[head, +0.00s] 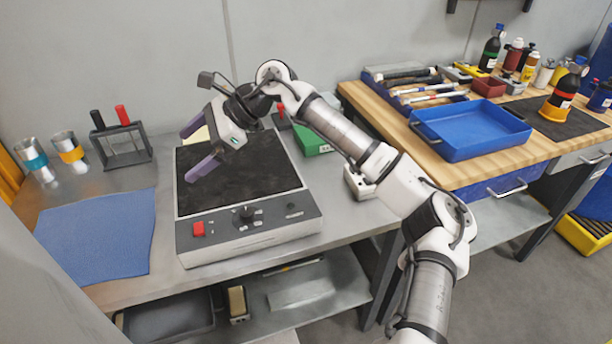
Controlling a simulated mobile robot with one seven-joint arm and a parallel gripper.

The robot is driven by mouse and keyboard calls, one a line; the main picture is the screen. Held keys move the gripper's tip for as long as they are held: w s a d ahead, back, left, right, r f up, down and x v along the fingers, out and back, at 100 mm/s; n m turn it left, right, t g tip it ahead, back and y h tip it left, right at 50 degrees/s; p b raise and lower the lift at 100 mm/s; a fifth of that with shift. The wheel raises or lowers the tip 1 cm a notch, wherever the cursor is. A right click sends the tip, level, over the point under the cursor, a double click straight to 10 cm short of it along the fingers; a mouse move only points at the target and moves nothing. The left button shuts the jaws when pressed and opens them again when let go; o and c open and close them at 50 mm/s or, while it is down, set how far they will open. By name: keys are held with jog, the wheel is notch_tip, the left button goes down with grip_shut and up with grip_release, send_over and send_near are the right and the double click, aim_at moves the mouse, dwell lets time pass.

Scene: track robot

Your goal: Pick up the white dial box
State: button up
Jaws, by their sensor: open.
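A small white box (357,184) stands on the grey bench near its right edge, partly hidden by my arm; no dial can be made out on it. A larger grey unit (262,232) with a black flat top, a red switch and a black dial on its front sits in the middle of the bench. My gripper (195,149) has purple fingers spread apart with nothing between them. It is above the left part of the black top, well to the left of the small white box.
A green box (312,143) lies behind my arm. A blue cloth (98,237), metal cups (70,152) and a dark rack (122,147) are at left. The wooden table (395,125) at right carries a blue tray (470,131), tools and bottles.

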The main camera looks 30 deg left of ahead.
jog(key=w+d+f+t+h, duration=0.1)
jog(key=w+d+t, duration=0.1)
jog(key=w, duration=0.4)
jog(key=w+d+f+t+h, duration=0.1)
jog(key=w+d, duration=0.4)
jog(key=w+d+f+t+h, duration=0.1)
jog(key=w+d+f+t, duration=0.1)
jog(key=w, duration=0.4)
jog(key=shift+w+d+f+m+t+h, duration=0.1)
jog(key=shift+w+d+m+t+h, duration=0.1)
jog(key=shift+d, duration=0.2)
jog(key=shift+w+d+m+t+h, duration=0.1)
jog(key=shift+d+m, duration=0.1)
jog(key=shift+d, duration=0.2)
jog(key=w+d+r+m+t+h, duration=0.1)
jog(key=w+d+t+h, duration=0.25)
jog(key=w+d, duration=0.85)
send_over(361, 180)
jog(key=w, duration=0.2)
jog(key=shift+g+h, duration=0.25)
jog(key=shift+g, duration=0.2)
jog(key=f, duration=0.7)
jog(key=shift+s+a+f+p, duration=0.1)
jog(key=shift+a+f+p, duration=0.2)
jog(key=shift+p, duration=0.05)
jog(key=shift+f+p, duration=0.65)
jog(key=shift+f, duration=2.15)
jog(key=c, duration=0.7)
jog(key=shift+c, duration=0.3)
jog(key=shift+r, duration=0.15)
